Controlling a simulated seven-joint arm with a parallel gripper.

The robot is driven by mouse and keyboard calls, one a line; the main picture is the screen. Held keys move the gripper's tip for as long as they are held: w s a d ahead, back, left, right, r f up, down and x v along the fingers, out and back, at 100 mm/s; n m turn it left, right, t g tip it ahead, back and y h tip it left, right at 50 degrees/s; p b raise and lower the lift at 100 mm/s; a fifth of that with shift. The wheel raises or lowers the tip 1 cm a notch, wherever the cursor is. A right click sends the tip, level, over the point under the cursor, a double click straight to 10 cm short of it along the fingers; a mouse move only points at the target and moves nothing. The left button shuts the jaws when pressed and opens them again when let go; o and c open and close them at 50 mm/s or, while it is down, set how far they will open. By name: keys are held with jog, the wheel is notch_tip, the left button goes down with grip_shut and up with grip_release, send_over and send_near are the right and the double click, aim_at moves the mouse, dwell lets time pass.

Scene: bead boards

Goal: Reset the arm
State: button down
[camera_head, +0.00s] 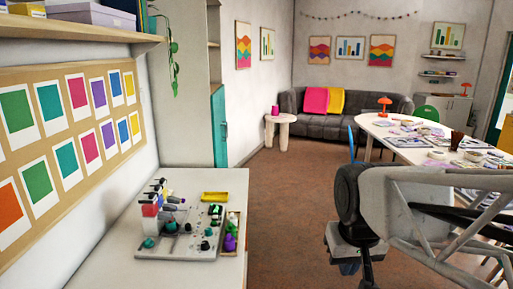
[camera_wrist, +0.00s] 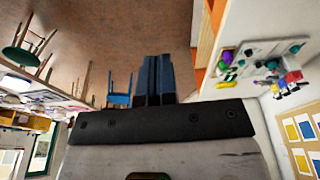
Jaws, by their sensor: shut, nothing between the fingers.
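My gripper (camera_wrist: 156,60) shows in the wrist view as two dark blue fingers close together, with nothing held. In the head view my gripper (camera_head: 349,268) hangs at the lower right, over the floor and clear of the counter; its fingers are small there. A grey bead board (camera_head: 190,246) with pegs and several coloured beads lies on the white counter, well left of my gripper. The board also shows upside down at the right of the wrist view (camera_wrist: 262,47).
A cluttered white table (camera_head: 385,128) stands right. A grey sofa (camera_head: 335,124) and small round table (camera_head: 281,119) are far back. Brown floor between is open.

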jog(key=s+d+f, duration=0.1)
jog(key=s+f, duration=0.1)
jog(key=s, duration=0.5)
jog(key=shift+d+f+m, duration=0.2)
jog(key=shift+f+m, duration=0.05)
jog(key=shift+m, duration=0.05)
